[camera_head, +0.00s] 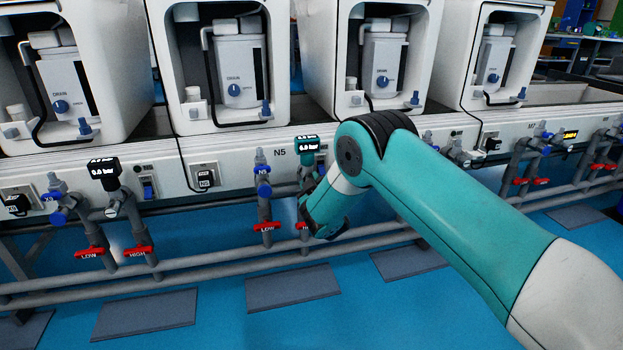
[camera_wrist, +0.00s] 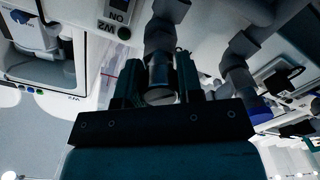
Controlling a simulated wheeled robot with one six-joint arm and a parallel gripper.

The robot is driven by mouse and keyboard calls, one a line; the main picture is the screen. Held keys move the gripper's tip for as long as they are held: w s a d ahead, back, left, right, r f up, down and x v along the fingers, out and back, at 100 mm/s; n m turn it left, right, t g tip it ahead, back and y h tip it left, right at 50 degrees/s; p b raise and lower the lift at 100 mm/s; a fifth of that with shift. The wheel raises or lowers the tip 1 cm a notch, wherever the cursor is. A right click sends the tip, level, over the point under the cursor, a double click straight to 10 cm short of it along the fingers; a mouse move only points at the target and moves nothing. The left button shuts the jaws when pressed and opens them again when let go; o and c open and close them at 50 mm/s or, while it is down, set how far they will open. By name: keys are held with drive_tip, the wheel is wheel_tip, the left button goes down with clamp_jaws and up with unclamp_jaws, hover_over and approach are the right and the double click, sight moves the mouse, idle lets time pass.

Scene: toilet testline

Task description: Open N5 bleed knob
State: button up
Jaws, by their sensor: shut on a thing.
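The N5 station shows in the head view by its printed N5 label on the white panel. My gripper (camera_head: 306,203) is at this pipe, below the gauge, and hides the bleed knob in the head view. In the wrist view my gripper (camera_wrist: 160,85) has a finger on each side of a round grey part, seemingly the N5 bleed knob (camera_wrist: 160,97), and is shut on it. Whether the knob is turned cannot be seen.
A red HIGH lever sits just below my gripper, partly hidden. Grey horizontal rails (camera_head: 200,265) run below. White toilet-tank housings (camera_head: 230,68) stand above the panel.

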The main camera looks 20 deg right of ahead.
drive_tip(key=n+p, duration=0.2)
drive_tip(key=n, duration=0.1)
drive_tip(key=shift+r+n, duration=0.15)
drive_tip(key=shift+n, duration=0.25)
drive_tip(key=shift+n+p, duration=0.9)
drive_tip(key=shift+n, duration=1.1)
drive_tip(key=o, duration=0.9)
